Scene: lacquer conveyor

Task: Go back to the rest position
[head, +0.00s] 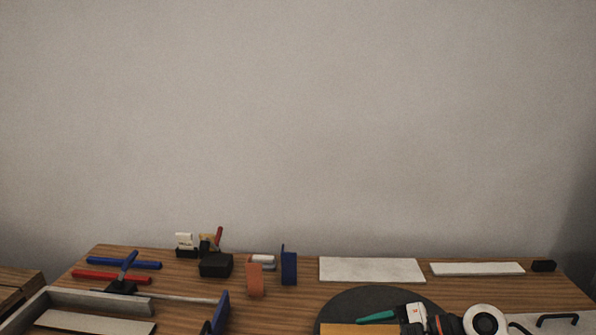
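Neither of my grippers can be made out in the head view, which looks mostly at a bare wall above a wooden table (292,299). I cannot tell whether they are open or shut. On the table, a black block (215,265) stands left of an orange upright piece (255,281) and a blue upright piece (289,267). A dark round plate (341,299) at the front is cut off by the lower edge.
A blue bar (141,264) and a red bar (105,276) lie at left, behind a grey tray (92,297). Flat white panels (371,269) lie at the back. A green-handled tool (377,317) and a white ring-shaped item (469,319) crowd the front right.

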